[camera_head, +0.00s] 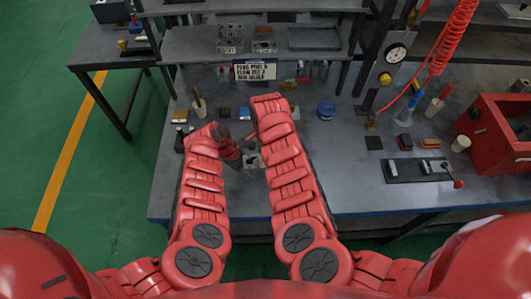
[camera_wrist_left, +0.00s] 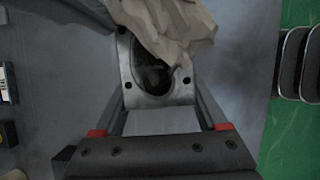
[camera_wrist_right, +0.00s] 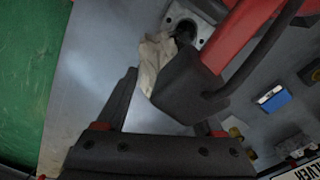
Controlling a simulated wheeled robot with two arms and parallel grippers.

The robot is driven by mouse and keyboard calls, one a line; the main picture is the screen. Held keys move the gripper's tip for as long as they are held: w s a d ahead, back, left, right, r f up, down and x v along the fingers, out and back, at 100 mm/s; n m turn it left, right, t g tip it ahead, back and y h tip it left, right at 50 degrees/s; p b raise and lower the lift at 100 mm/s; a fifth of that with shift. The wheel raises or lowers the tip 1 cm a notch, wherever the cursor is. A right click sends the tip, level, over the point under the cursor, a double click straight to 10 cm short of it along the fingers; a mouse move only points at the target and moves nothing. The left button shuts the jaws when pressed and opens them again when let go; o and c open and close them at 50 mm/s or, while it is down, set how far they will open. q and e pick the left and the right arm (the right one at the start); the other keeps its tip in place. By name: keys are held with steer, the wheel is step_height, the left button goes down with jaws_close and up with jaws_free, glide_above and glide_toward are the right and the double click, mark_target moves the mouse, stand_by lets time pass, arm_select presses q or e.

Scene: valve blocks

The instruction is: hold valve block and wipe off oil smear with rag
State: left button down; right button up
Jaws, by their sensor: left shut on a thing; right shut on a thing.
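The grey metal valve block (camera_wrist_left: 178,99) shows in the left wrist view between the fingers of my left gripper (camera_wrist_left: 160,112), which is shut on it. A dark patch shows in its round recess. The beige crumpled rag (camera_wrist_left: 168,28) lies over the block's far end and covers part of it. In the right wrist view the rag (camera_wrist_right: 152,62) hangs beside the block (camera_wrist_right: 186,22), ahead of my right gripper (camera_wrist_right: 160,90), which is shut on the rag; my left gripper hides part of this grip. In the head view the block (camera_head: 253,161) is small between my forearms.
A red crate (camera_head: 485,135) stands at the right of the bench, near a black plate with a red-knobbed lever (camera_head: 420,169). A blue spool (camera_head: 326,110) and a brush in a cup (camera_head: 198,105) stand behind my arms. The front bench strip (camera_head: 350,195) is clear.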

steer(key=shift+f, duration=0.25)
steer(key=shift+d, duration=0.1)
